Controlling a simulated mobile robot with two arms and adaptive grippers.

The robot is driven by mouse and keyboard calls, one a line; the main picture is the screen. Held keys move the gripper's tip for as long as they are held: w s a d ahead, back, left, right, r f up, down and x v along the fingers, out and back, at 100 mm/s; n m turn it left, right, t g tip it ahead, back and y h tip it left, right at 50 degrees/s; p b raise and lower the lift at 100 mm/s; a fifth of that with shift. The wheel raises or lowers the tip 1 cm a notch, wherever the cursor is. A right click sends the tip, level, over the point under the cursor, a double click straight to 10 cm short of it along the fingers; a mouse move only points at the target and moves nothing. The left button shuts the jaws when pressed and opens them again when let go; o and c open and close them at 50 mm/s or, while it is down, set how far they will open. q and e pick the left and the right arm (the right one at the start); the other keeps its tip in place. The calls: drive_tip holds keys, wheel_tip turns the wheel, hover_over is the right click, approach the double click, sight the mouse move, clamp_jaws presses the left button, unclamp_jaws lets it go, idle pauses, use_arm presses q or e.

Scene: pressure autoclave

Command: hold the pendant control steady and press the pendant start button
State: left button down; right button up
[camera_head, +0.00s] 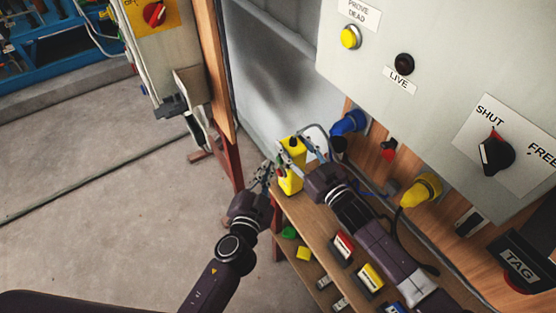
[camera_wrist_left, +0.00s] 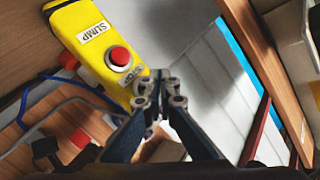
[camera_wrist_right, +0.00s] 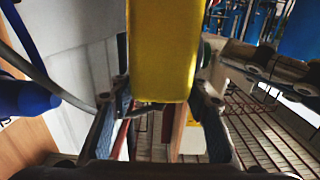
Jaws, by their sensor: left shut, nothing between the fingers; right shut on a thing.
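The yellow pendant control (camera_head: 291,183) hangs upright above the wooden shelf. My right gripper (camera_head: 291,158) is shut on it; the right wrist view shows the yellow body (camera_wrist_right: 163,50) between the two fingers. In the left wrist view the pendant (camera_wrist_left: 75,20) shows a SUMP label and a red button (camera_wrist_left: 119,56), with a partly covered label beside it. My left gripper (camera_wrist_left: 158,85) is shut and empty, its tips close to the pendant's lower end; I cannot tell whether they touch. A small green spot (camera_head: 282,170) shows on the pendant in the head view; the left wrist view shows no green button.
The shelf (camera_head: 312,213) below carries coloured blocks and tags. A blue plug (camera_head: 348,122) and a yellow plug (camera_head: 423,190) with cables sit under the grey control panel (camera_head: 430,95), right of the pendant. Open floor (camera_head: 110,190) lies to the left.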

idle(0.7)
use_arm(q)
drive_tip(key=shift+w+d, duration=0.25)
drive_tip(key=shift+d, duration=0.1)
drive_tip(key=shift+w+d, duration=0.3)
drive_tip(key=shift+d, duration=0.15)
idle(0.9)
drive_tip(key=shift+a, duration=0.1)
drive_tip(key=shift+s+a+r, duration=0.1)
drive_tip(key=shift+s+a, duration=0.5)
drive_tip(key=shift+a, duration=0.1)
drive_tip(key=s+a, duration=0.1)
drive_tip(key=a, duration=0.1)
drive_tip(key=s+a, duration=0.2)
idle(0.4)
idle(0.5)
